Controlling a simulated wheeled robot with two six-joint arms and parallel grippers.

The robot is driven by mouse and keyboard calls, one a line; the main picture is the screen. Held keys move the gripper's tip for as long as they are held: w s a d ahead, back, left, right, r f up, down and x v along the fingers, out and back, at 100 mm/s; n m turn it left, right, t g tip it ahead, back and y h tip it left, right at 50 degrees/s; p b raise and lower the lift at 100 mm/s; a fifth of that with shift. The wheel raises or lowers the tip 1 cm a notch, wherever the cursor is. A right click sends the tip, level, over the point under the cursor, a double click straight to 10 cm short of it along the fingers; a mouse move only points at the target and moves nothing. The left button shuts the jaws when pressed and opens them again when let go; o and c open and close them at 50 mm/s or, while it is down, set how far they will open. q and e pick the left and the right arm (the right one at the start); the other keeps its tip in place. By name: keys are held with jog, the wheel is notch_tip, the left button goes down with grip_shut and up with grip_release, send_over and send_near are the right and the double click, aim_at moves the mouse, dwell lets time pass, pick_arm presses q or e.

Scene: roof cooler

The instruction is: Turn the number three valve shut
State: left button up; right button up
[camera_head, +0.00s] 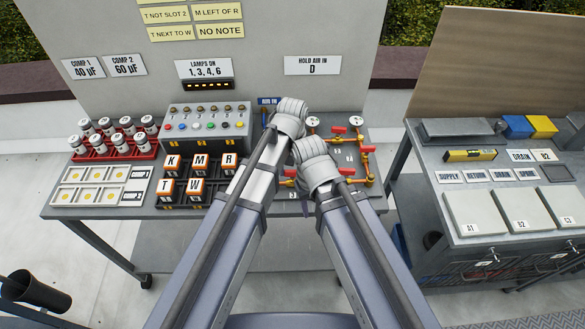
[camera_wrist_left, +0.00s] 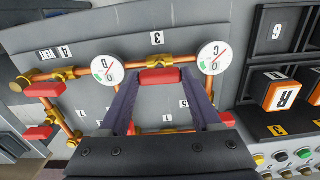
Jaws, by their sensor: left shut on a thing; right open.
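The pipe panel with red valve handles and copper pipes (camera_head: 369,160) stands on the bench in the head view. In the left wrist view, the label 3 (camera_wrist_left: 157,38) appears above a red handle (camera_wrist_left: 160,76) on the pipe between gauge D (camera_wrist_left: 106,68) and gauge C (camera_wrist_left: 215,58). This handle lies roughly along the pipe. My left gripper (camera_wrist_left: 157,84) is shut on it, one dark finger on each side. In the head view my left gripper (camera_head: 290,115) hides that spot. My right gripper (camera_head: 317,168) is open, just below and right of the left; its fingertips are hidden.
Another red handle (camera_wrist_left: 45,89) sits near label 4 (camera_wrist_left: 65,51). A button box (camera_head: 205,122) and lettered orange-and-white blocks (camera_head: 197,163) stand left of the panel. A second bench (camera_head: 460,207) is to the right, across a gap.

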pick_arm(q)
jog(key=m, duration=1.2)
jog(key=shift+m, duration=2.1)
jog(key=o, duration=1.4)
